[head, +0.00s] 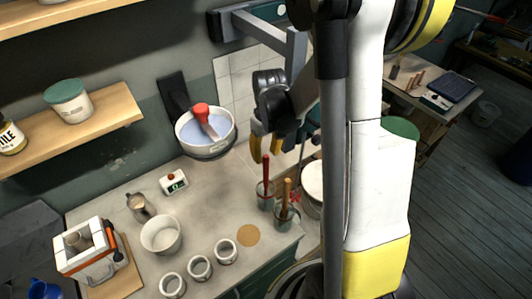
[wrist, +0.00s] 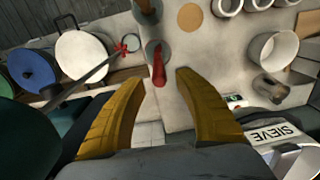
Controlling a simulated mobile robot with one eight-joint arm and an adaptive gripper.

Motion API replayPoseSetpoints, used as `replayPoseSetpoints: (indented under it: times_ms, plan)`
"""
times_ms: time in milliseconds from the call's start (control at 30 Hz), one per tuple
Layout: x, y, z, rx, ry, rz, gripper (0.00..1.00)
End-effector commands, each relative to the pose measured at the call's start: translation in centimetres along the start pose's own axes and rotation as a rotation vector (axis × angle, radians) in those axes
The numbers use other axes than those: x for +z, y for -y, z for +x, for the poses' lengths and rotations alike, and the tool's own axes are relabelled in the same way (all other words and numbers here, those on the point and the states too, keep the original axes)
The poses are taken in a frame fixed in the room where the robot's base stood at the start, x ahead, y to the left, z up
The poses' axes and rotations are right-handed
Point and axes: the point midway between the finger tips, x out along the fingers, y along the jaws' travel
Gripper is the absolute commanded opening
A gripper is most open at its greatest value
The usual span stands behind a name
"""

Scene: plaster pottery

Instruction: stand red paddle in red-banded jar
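The red paddle (head: 266,168) stands upright, handle up, in a small greyish jar (head: 266,198) on the counter. In the wrist view the red paddle (wrist: 158,66) shows between the yellow fingers, near their tips. I cannot make out a red band on this jar. A second jar (head: 287,219), just in front of it, holds wooden-handled tools (head: 287,195); its band colour is also unclear. My gripper (head: 264,158) is open and empty, above and slightly behind the red paddle. It also shows open in the wrist view (wrist: 158,76).
Several small white cups (head: 199,268), a larger white pot (head: 161,239) and a round tan disc (head: 248,235) are on the counter. A white lidded bucket (head: 312,185) is close right of the jars.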

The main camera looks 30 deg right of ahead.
Motion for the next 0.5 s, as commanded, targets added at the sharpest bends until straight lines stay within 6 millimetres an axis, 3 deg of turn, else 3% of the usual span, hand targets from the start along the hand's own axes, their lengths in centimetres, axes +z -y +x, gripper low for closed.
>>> replayPoseSetpoints:
  times_ms: [300,500]
  plan:
    - [0.0,0.0,-0.3,0.0,0.0,0.0,0.38]
    - [0.0,0.0,-3.5,0.0,0.0,0.0,0.38]
